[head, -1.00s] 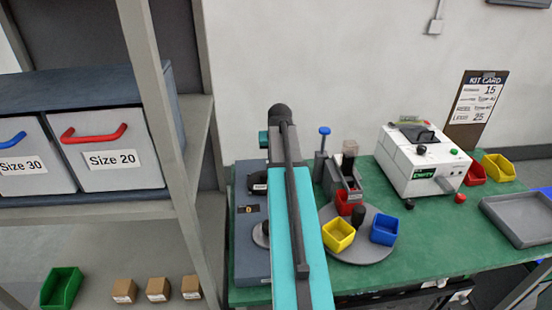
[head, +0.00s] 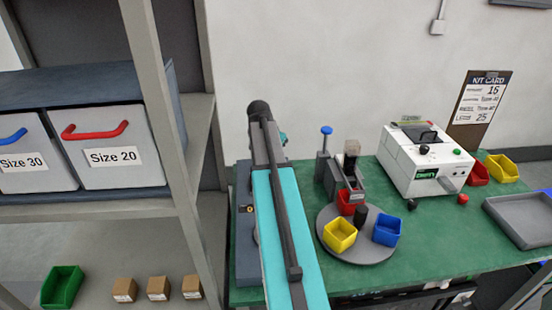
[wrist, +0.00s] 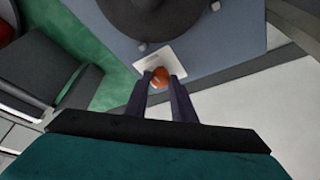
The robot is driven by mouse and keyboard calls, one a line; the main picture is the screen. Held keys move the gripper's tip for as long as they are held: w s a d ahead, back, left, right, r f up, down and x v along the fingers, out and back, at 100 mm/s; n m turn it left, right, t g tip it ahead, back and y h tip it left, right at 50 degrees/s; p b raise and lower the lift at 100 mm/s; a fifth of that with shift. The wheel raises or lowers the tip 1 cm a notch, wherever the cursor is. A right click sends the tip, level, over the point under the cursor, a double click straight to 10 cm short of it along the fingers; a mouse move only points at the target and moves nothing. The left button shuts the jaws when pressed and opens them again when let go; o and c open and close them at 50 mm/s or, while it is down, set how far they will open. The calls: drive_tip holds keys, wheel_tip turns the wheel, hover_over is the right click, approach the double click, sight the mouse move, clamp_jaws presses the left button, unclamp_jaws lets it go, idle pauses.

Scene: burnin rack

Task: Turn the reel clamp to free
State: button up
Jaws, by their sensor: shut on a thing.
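In the wrist view my gripper (wrist: 160,77) is shut on a round orange knob, the reel clamp (wrist: 160,73), with one finger on each side. A white label plate (wrist: 146,62) lies just beyond the knob on the blue-grey base (wrist: 222,42). The rim of a dark round reel (wrist: 160,20) shows at the top of this view. The lettering on the plate is too small to read. In the head view my arm covers the gripper and the knob; only part of the blue-grey unit (head: 246,262) shows at its left.
On the green bench (head: 420,240), right of my arm, stand a round turntable (head: 363,256) with red, yellow and blue bins and a small press (head: 326,160). A white tester (head: 424,162) stands farther right. A shelf post (head: 160,130) rises close on the left.

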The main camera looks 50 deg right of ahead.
drive_tip(key=shift+w+m, duration=0.1)
drive_tip(key=shift+m, duration=0.4)
drive_tip(key=o, duration=1)
drive_tip(key=shift+a+r, duration=0.1)
drive_tip(key=shift+w+b+v, duration=0.15)
drive_tip(key=shift+b+v, duration=0.5)
drive_tip(key=shift+v, duration=2.75)
drive_tip(key=shift+w+b+v, duration=0.1)
drive_tip(key=shift+b+v, duration=0.55)
drive_tip(key=shift+v, duration=2.75)
